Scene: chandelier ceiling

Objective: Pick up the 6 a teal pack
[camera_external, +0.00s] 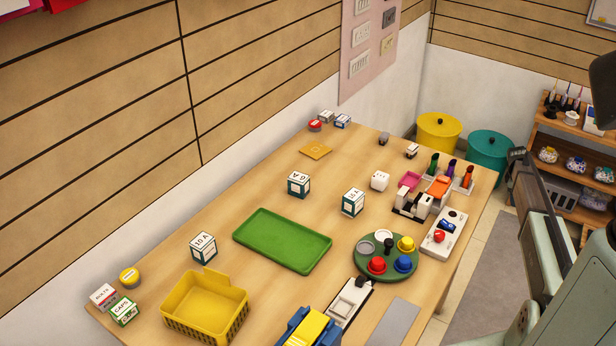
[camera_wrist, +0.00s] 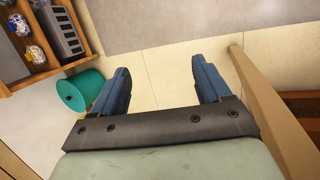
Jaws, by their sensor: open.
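Three white packs with teal edges stand apart on the wooden table in the external view. One pack (camera_external: 299,184) is behind the green tray; its label seems to be turned over and may read 6 A, but it is too small to be sure. A second pack (camera_external: 353,202), right of the tray, looks marked 16 A. A third pack (camera_external: 203,247), left of the tray, reads 10 A. My gripper (camera_wrist: 163,75) is open and empty in the wrist view, over the floor beside the table. No pack shows in that view.
The green tray (camera_external: 282,240) lies mid-table, with a yellow basket (camera_external: 205,306) in front. A round green holder (camera_external: 387,257) with coloured knobs and a white control box (camera_external: 444,234) stand to the right. Small boxes (camera_external: 123,312) sit at the left corner. Bare table surrounds the packs.

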